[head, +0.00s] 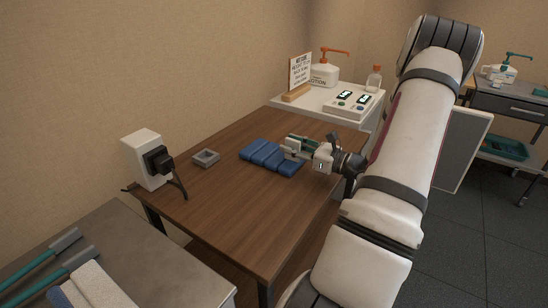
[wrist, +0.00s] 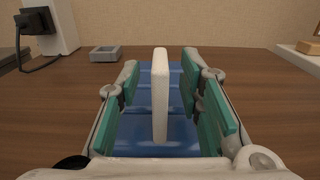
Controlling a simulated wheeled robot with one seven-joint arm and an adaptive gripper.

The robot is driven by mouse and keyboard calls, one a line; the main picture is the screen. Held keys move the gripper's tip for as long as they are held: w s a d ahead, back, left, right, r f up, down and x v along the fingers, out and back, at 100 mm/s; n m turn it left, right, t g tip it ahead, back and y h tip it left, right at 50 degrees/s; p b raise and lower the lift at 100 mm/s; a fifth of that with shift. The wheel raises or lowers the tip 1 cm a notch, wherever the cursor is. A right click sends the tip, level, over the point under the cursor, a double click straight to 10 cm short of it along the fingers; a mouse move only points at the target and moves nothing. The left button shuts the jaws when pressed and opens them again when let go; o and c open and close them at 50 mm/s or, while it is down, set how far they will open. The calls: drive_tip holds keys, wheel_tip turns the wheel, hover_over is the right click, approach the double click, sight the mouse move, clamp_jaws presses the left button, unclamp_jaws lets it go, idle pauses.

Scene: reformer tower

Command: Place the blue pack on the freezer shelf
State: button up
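The blue pack (head: 262,153) lies flat on the wooden table, made of several padded segments. In the wrist view the blue pack (wrist: 135,130) lies below and between the fingers. A pale upright tab (wrist: 160,95) rises from around the middle of the pack. My gripper (head: 297,146) is over the right part of the pack. Its two teal-padded fingers are spread on either side of the tab, with gaps visible on both sides. I cannot pick out the freezer shelf for certain in either view.
A small grey open tray (head: 205,158) and a white device with a black part (head: 146,155) stand at the table's left. Behind are a white-topped cabinet (head: 318,104), a lotion bottle (head: 325,74) and a sign (head: 300,71). A grey panel (head: 464,150) stands right of my arm.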

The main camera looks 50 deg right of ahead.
drive_tip(key=shift+w, duration=0.25)
clamp_jaws()
drive_tip(key=shift+r, duration=0.15)
